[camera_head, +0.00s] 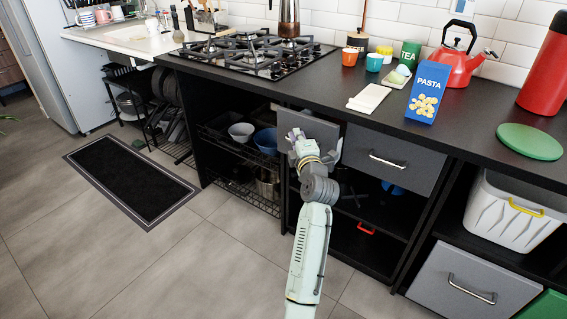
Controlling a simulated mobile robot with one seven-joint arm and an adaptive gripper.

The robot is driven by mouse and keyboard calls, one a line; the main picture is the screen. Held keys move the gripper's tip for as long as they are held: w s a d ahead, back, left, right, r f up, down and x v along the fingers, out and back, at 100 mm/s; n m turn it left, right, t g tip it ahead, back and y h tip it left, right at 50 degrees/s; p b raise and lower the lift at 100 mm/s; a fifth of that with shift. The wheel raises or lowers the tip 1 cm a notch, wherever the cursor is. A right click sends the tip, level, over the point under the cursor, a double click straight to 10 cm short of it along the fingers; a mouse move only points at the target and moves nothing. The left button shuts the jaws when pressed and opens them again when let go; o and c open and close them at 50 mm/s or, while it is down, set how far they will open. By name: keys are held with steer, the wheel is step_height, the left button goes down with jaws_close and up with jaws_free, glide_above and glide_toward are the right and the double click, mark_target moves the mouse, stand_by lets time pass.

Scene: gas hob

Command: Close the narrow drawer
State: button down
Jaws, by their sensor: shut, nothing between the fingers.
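My arm reaches up from the bottom middle to the grey drawer fronts under the black worktop. My gripper (297,134) is shut, with nothing seen in it; its fingertips are small and partly hidden by the wrist. It is in front of a narrow grey drawer front (318,126), left of a wider grey drawer with a metal handle (387,160). My gripper and wrist cover much of the narrow front, including any handle. I cannot tell whether my fingers touch it or how far it stands out.
Below are open shelves with a red-handled item (366,229). A wire rack with bowls (241,132) stands left. The worktop above holds a gas hob (255,55), a pasta box (427,92) and a red kettle (459,65). The floor in front is clear beside a dark mat (132,180).

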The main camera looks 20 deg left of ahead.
mark_target(308, 128)
steer(key=w+b, duration=0.1)
steer(key=w+d+b, duration=0.1)
steer(key=w, duration=0.1)
steer(key=w+d+b, duration=0.1)
steer(key=w, duration=0.1)
steer(key=shift+w+f, duration=0.1)
steer(key=shift+w, duration=0.15)
steer(key=shift+w+d+r+b, duration=0.15)
steer(key=shift+w+r+b, duration=0.1)
steer(key=shift+b, duration=0.1)
steer(key=shift+r, duration=0.1)
